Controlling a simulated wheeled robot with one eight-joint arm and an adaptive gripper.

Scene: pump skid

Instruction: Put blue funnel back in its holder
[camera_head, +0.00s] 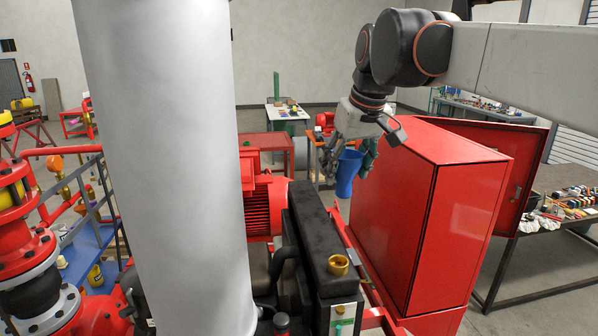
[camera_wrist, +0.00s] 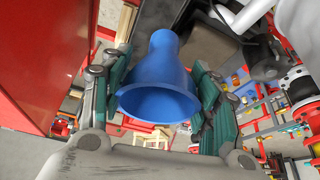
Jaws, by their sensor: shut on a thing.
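The blue funnel (camera_head: 348,172) is held in my gripper (camera_head: 347,160), between the fingers, beside the left face of the red cabinet. In the wrist view the funnel (camera_wrist: 160,80) shows its wide mouth toward the camera and its narrower part pointing away. My gripper (camera_wrist: 160,105) has its green-padded fingers on both sides of the funnel. The holder cannot be made out in either view.
A red cabinet (camera_head: 425,210) with an open door (camera_head: 500,160) stands right of my gripper. A black tank with a brass filler neck (camera_head: 338,265) is below. A large grey pipe (camera_head: 170,160) blocks the left foreground. A tool table (camera_head: 565,205) stands at right.

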